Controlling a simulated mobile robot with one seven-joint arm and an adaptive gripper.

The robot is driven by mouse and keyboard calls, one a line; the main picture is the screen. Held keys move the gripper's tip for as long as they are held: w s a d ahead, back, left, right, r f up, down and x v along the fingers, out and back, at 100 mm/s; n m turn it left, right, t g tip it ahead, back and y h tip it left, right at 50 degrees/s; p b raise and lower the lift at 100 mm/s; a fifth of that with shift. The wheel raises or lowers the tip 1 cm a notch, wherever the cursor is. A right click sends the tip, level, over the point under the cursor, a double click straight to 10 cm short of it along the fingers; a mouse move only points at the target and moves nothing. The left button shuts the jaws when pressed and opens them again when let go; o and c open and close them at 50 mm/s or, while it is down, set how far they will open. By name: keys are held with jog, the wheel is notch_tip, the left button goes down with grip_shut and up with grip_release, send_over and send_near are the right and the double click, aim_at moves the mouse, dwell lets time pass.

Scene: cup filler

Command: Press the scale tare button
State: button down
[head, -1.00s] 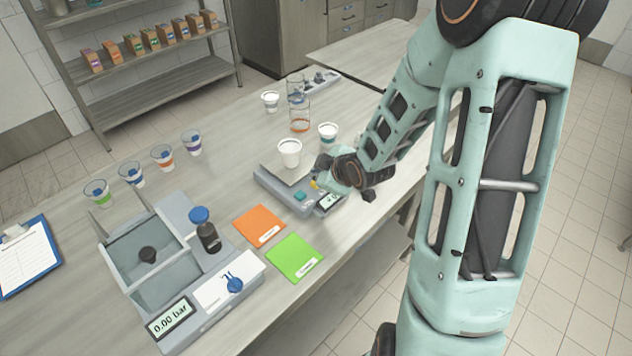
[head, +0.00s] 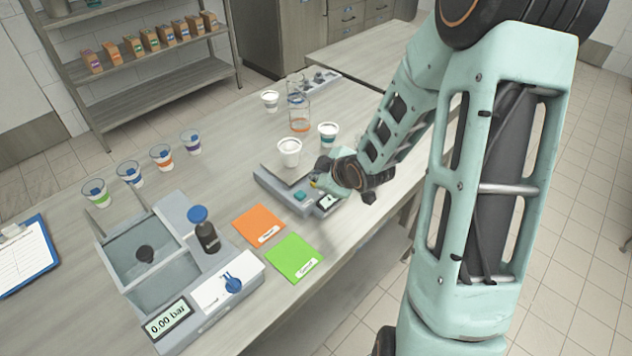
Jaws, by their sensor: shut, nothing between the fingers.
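The scale (head: 276,190) is a grey box with a dark top plate, near the front edge of the table. A white cup (head: 289,151) stands on its plate. A teal button (head: 300,196) and a small display (head: 327,202) are on its front panel. My gripper (head: 315,182) is shut and empty, pointing down at the panel, just right of the teal button. A yellow spot shows at its fingertips. I cannot tell whether the fingertips touch the panel, and the arm hides part of its right side.
An orange card (head: 258,226) and a green card (head: 294,258) lie left of the scale. A machine reading 0.00 bar (head: 168,318) stands front left with a blue-capped bottle (head: 205,230). A white cup with a teal band (head: 328,133) and a glass beaker (head: 299,118) stand behind the scale.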

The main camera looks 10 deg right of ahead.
jog(key=shift+f+b, duration=0.45)
dwell(0.3)
jog(key=shift+r, duration=0.1)
jog(key=shift+r+p, duration=0.7)
jog(key=shift+r, duration=0.15)
notch_tip(320, 180, up, 5)
jog(key=p, duration=0.4)
jog(key=shift+r, duration=0.1)
dwell(0.7)
